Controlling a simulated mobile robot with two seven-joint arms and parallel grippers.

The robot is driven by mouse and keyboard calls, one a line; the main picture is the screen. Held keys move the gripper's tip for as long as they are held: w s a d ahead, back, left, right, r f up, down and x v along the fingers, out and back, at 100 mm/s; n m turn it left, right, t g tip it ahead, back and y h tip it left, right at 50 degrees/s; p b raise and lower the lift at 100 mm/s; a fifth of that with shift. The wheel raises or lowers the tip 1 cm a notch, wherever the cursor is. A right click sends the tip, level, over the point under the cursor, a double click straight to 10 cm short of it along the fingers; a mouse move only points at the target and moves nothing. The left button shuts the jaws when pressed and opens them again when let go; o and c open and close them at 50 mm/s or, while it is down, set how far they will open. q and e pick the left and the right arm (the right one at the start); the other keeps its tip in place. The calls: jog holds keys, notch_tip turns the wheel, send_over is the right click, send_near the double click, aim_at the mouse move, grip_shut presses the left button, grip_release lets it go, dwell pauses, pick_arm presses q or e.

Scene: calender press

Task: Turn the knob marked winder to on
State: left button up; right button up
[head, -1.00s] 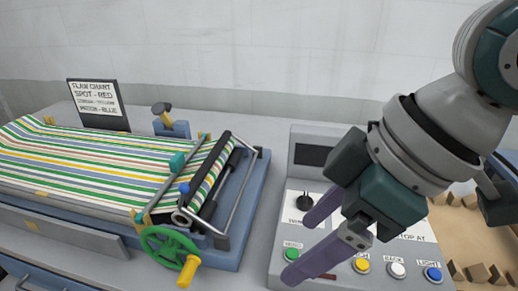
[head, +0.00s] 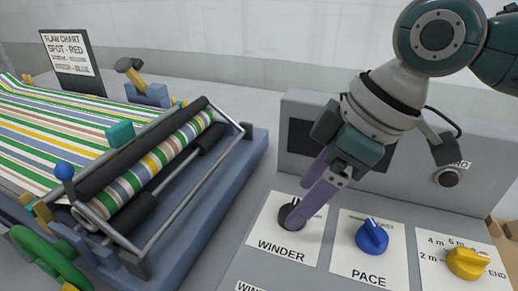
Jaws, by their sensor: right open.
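The winder knob (head: 289,214) is a dark round knob on a white plate marked WINDER (head: 283,247) on the grey control panel (head: 240,268). My right gripper (head: 294,212) reaches down from the upper right, and its purple fingers are at the knob, open, with the tips around or just beside it. The fingers hide part of the knob and its upper plate, so its pointer and position cannot be read. I cannot tell whether the fingers touch it. My left gripper is not in view.
To the right on the panel are a blue pace knob (head: 372,236) and a yellow knob (head: 467,263). A dark knob (head: 447,177) sits on the upright panel face behind. The roller press with striped cloth (head: 150,165) and a green handwheel (head: 45,262) stand at left.

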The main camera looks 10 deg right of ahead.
jog(key=shift+x, duration=1.4)
jog(key=shift+d, duration=0.1)
grip_shut()
